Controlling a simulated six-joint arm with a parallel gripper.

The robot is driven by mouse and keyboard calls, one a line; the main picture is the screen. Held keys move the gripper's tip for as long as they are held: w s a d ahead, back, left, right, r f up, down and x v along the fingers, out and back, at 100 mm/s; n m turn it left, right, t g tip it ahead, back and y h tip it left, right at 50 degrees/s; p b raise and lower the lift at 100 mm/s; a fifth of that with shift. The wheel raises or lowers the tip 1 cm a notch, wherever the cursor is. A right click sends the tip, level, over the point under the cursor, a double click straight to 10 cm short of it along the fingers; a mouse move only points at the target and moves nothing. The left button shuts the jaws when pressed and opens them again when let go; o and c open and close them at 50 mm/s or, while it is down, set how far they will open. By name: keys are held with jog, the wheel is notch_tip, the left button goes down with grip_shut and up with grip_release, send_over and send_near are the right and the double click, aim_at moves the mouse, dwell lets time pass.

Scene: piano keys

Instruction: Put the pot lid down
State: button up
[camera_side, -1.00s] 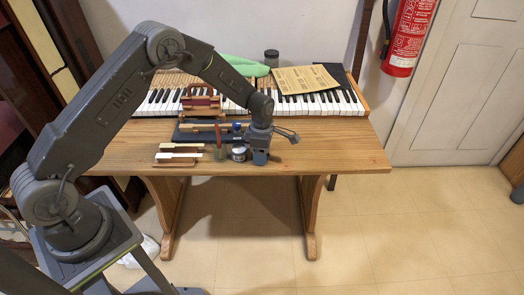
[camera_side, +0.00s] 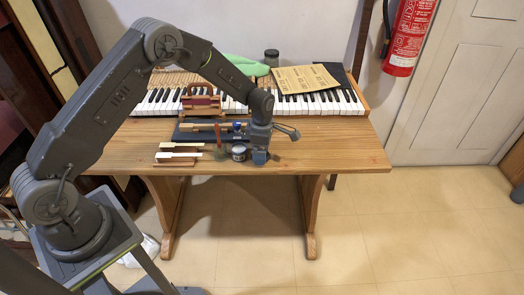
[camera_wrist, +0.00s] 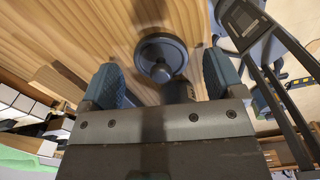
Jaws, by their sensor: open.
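The pot lid (camera_wrist: 148,50) is a dark round disc with a knob, seen in the wrist view over the wooden table top. It appears to lie flat on the wood. My gripper (camera_wrist: 163,75) has its two blue fingers wide apart, one to each side of the lid, with a gap showing. In the side view my gripper (camera_side: 260,156) is low over the table's front part, and the lid is mostly hidden there. A small pot (camera_side: 239,153) stands just left of my gripper.
Left of the pot are a cup with a red-handled tool (camera_side: 218,141) and loose piano keys (camera_side: 178,153). The piano keyboard (camera_side: 340,103) runs along the back with a paper sheet (camera_side: 305,79) on it. The table's right part (camera_side: 340,150) is clear.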

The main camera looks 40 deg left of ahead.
notch_tip(320, 180, up, 11)
jog(key=shift+r, duration=0.2)
jog(key=s+d+r+m+t, duration=0.1)
jog(key=s+r+m, duration=0.45)
jog(key=r, duration=0.25)
jog(key=s+d+r+m+t, duration=0.1)
jog(key=s+r+m+t, duration=0.1)
jog(key=s+r+m, duration=0.5)
jog(key=s+r+m+t, duration=0.2)
jog(key=s+r+m, duration=0.2)
jog(key=s+m, duration=0.8)
jog(key=s, duration=0.6)
jog(key=shift+d+t, duration=0.3)
jog(key=shift+d, duration=0.05)
